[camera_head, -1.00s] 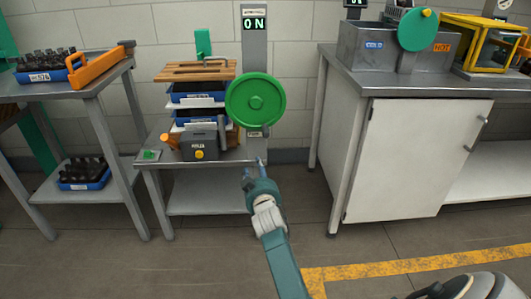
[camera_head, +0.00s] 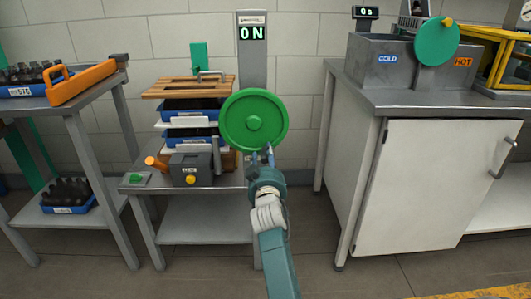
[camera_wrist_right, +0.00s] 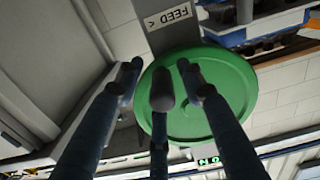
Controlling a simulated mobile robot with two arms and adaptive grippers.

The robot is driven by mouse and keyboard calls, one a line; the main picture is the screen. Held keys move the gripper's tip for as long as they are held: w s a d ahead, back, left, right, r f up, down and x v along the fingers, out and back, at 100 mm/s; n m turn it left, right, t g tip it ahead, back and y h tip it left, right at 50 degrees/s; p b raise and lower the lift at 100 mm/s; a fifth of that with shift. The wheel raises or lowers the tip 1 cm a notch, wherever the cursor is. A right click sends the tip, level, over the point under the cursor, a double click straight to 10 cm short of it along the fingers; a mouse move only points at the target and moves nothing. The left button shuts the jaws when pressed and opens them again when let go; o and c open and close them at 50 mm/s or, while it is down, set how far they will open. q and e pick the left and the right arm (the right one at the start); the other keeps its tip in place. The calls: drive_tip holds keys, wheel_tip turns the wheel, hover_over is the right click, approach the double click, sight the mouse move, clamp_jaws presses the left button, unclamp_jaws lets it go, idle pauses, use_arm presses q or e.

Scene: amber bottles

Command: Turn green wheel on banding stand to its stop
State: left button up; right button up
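The green wheel (camera_head: 253,120) is mounted upright on the grey post of the banding stand (camera_head: 253,52). A display (camera_head: 252,34) on the post reads "ON". My right gripper (camera_head: 263,157) is at the wheel's lower rim. In the right wrist view, the wheel (camera_wrist_right: 222,90) shows behind my gripper's fingers (camera_wrist_right: 158,75), which are spread apart with nothing held between them. The fingertips overlap the wheel's rim in that view; I cannot tell whether they touch it. My left gripper is not in view.
Stacked blue trays (camera_head: 190,115) and a grey box with a yellow knob (camera_head: 190,170) stand left of the wheel. A metal cabinet (camera_head: 435,185) with a basin and another green wheel (camera_head: 437,42) is at right. A bottle bench (camera_head: 50,112) is at left.

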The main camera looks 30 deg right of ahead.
drive_tip(key=shift+w+r, duration=0.1)
clamp_jaws()
drive_tip(key=shift+d, duration=0.15)
idle(0.5)
